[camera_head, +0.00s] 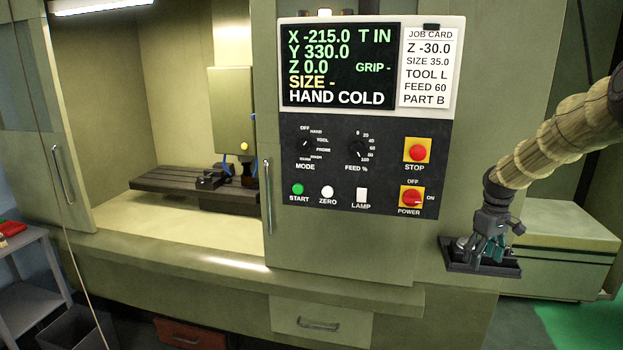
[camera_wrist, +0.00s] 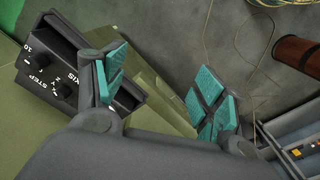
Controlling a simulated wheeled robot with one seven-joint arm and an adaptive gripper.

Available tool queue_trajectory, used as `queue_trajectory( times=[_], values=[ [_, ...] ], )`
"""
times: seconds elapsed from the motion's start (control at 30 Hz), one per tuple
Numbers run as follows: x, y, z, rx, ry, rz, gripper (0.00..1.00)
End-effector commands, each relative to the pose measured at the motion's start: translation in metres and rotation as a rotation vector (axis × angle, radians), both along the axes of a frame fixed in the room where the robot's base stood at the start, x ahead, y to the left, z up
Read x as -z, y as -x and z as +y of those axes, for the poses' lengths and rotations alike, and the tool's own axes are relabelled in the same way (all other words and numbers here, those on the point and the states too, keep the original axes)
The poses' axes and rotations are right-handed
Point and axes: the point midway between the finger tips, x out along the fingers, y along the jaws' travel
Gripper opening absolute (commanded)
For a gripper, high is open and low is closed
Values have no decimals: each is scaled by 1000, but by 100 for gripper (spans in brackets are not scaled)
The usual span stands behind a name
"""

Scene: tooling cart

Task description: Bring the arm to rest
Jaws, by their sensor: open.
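My gripper (camera_head: 488,250) is at the right in the head view, at the end of my arm, pointing down over a small black control box (camera_head: 482,271) on the front of the machine. In the wrist view my gripper (camera_wrist: 158,92) shows its teal finger pads wide apart, with nothing between them. The black control box (camera_wrist: 37,80), with knobs marked STEP and AXIS, is behind and left of the left finger. In the head view my fingers hide part of this box. Whether they touch it I cannot tell.
The control panel (camera_head: 364,165) stands left of my arm, with a red stop button (camera_head: 417,153) and power switch (camera_head: 411,198). The machine's door opening shows a dark slotted table (camera_head: 165,182). A green cabinet (camera_head: 565,240) stands behind my gripper. In the wrist view, a brown cylinder (camera_wrist: 297,55) is right.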

Motion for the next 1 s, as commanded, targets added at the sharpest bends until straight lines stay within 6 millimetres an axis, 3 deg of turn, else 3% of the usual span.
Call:
queue_trajectory(
  times=[0.27,0.47,0.77,1.0],
  values=[
    [94,22,35,26,-1,3,71],
    [194,62,78,62,-6,2,71],
    [326,157,140,131,-15,2,71],
    [408,259,184,201,-19,5,71]
  ],
)
